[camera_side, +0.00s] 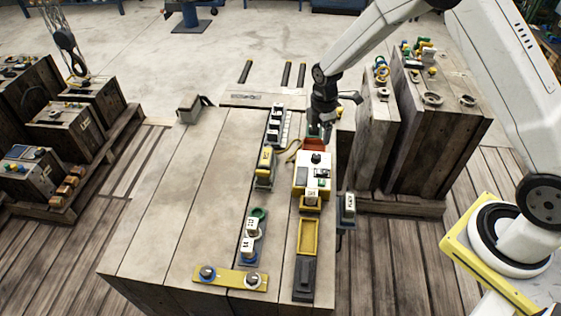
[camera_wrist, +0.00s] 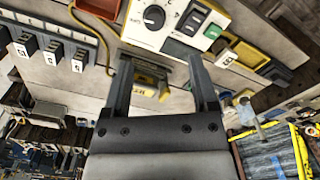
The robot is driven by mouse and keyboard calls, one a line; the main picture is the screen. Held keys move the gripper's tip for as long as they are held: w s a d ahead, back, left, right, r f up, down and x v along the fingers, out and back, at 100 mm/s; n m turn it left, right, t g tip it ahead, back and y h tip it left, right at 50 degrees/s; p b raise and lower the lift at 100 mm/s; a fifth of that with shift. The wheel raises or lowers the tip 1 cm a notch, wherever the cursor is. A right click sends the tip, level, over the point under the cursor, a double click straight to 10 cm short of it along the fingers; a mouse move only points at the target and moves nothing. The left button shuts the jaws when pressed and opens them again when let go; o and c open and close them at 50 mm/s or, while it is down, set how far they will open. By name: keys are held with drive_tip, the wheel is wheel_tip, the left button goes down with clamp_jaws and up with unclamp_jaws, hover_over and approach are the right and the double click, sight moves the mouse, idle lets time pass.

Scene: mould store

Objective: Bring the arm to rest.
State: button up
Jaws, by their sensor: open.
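My gripper (camera_side: 322,122) hangs from my arm over the far right part of the wooden work table (camera_side: 200,190), just beyond a white control box (camera_side: 302,186). In the wrist view my gripper (camera_wrist: 161,78) has two dark fingers spread apart. A small yellow and grey item (camera_wrist: 150,82) shows between the fingers, lying beyond them. I cannot tell how far it is from the fingertips. Nothing is seen held. The white box, with a dark knob and green button, also shows at the top of the wrist view (camera_wrist: 172,32).
A red tray (camera_side: 315,145) lies close by my gripper. A yellow tray (camera_side: 299,238), a yellow-topped device (camera_side: 265,165) and a yellow bar with two knobs (camera_side: 229,279) are on the table. Tall wooden crates (camera_side: 432,125) stand to the right. The table's left half is mostly clear.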

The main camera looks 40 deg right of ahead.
drive_tip(key=s+a+r+m+t, duration=0.1)
drive_tip(key=s+r+m, duration=0.5)
drive_tip(key=s, duration=0.3)
drive_tip(key=s+a+r+m+t, duration=0.1)
drive_tip(key=s+r+m, duration=0.4)
drive_tip(key=s+m, duration=0.4)
drive_tip(key=shift+s+a+r+t, duration=0.4)
drive_tip(key=shift+s, duration=0.4)
